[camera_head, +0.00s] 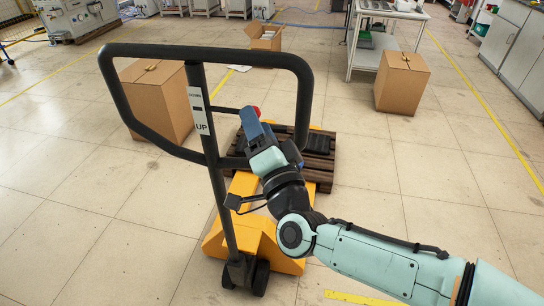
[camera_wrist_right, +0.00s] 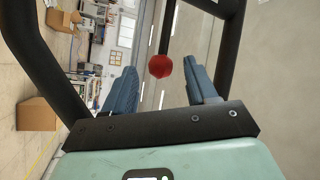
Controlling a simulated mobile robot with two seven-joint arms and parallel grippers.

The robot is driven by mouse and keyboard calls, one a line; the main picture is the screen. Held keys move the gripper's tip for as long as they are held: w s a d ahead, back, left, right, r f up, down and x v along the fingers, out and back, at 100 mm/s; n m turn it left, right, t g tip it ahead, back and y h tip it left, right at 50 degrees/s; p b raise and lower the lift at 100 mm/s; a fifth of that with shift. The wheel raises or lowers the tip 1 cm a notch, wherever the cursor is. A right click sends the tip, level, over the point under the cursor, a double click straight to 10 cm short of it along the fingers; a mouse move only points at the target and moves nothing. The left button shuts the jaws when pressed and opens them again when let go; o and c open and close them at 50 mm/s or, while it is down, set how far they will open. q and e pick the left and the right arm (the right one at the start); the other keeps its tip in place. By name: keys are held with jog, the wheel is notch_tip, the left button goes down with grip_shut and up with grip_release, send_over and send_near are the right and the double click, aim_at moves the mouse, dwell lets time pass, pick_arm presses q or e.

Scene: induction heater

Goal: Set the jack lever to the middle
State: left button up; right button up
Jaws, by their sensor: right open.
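The pallet jack's black handle (camera_head: 212,160) stands upright with a loop frame on top. Its label plate (camera_head: 199,110) reads UP low down, with a smaller word above. The jack lever (camera_head: 225,109) is a thin black rod reaching right from the handle post, ending in a red knob (camera_head: 256,111). In the right wrist view the knob (camera_wrist_right: 160,66) shows between the two blue fingers, with clear gaps on both sides. My right gripper (camera_head: 249,116) is open inside the lower right of the loop, close to the knob. My left gripper is not in view.
The jack's yellow body (camera_head: 240,225) stands below, by a dark wooden pallet (camera_head: 320,170). A cardboard box (camera_head: 155,105) is behind the handle; another (camera_head: 402,80) stands by a white table (camera_head: 385,15). The loop frame surrounds the gripper closely. The left floor is clear.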

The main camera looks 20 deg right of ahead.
jog(key=v, duration=1)
jog(key=shift+w+f, duration=0.1)
